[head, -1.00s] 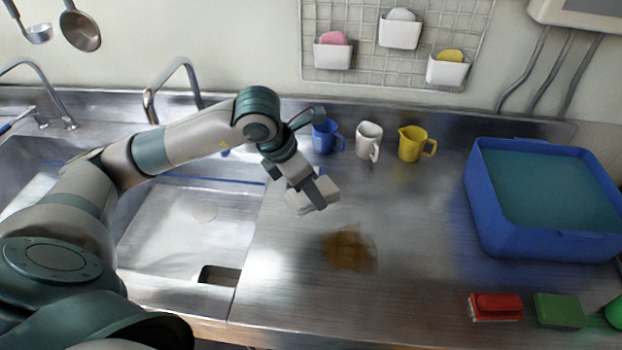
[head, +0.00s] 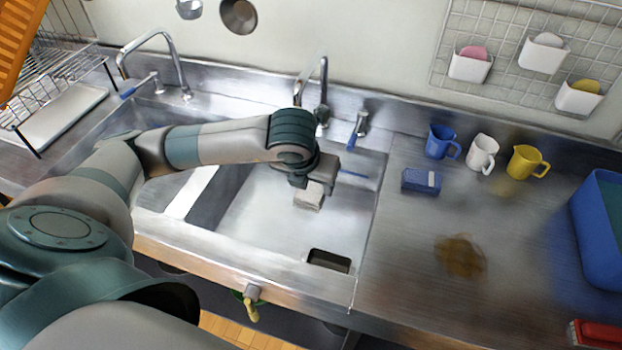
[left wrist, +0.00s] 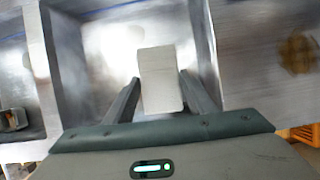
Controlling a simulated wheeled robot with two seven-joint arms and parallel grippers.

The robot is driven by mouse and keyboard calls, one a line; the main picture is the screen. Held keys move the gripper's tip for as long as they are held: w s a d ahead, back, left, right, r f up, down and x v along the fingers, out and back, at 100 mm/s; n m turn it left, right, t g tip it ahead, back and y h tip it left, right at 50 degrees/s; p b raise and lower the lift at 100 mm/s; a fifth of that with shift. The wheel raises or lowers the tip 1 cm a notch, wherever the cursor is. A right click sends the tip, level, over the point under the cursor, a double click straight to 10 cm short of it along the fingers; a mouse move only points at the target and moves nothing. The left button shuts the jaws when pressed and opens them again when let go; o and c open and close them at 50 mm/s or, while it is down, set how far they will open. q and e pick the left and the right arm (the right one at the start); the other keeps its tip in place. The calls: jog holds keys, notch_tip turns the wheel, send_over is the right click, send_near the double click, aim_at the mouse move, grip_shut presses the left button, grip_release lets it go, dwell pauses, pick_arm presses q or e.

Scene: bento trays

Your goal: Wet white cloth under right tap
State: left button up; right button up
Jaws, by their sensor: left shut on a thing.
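The white cloth (head: 309,196), a folded block, hangs from my left gripper (head: 316,180) over the right sink basin (head: 345,220). In the left wrist view the cloth (left wrist: 160,75) sits between the two fingers of the left gripper (left wrist: 160,90), which is shut on it. The right tap (head: 322,75) rises behind my gripper, its lower part partly hidden by my arm. A lever with a blue grip (head: 357,130) stands to its right. I cannot tell whether water runs. My right gripper is not in view.
A brown stain (head: 460,257) marks the counter right of the sink. A blue box-like item (head: 421,181) and blue (head: 440,141), white (head: 482,152) and yellow (head: 526,161) mugs stand behind it. The left tap (head: 160,50) and a dish rack (head: 60,85) are at left.

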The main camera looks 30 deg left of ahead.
pick_arm(q)
jog(key=shift+d, duration=0.1)
jog(key=shift+w+a, duration=0.15)
jog(key=shift+a, duration=0.1)
jog(key=w+a+f+b, duration=0.2)
jog(key=w+a, duration=0.5)
jog(key=a, duration=0.4)
jog(key=shift+w+f+b, duration=0.4)
jog(key=shift+b, duration=0.3)
dwell(0.4)
dwell(0.6)
jog(key=s+d, duration=0.4)
jog(key=d, duration=0.2)
jog(key=shift+s+d+b, duration=0.3)
jog(key=shift+b, duration=0.15)
dwell(0.4)
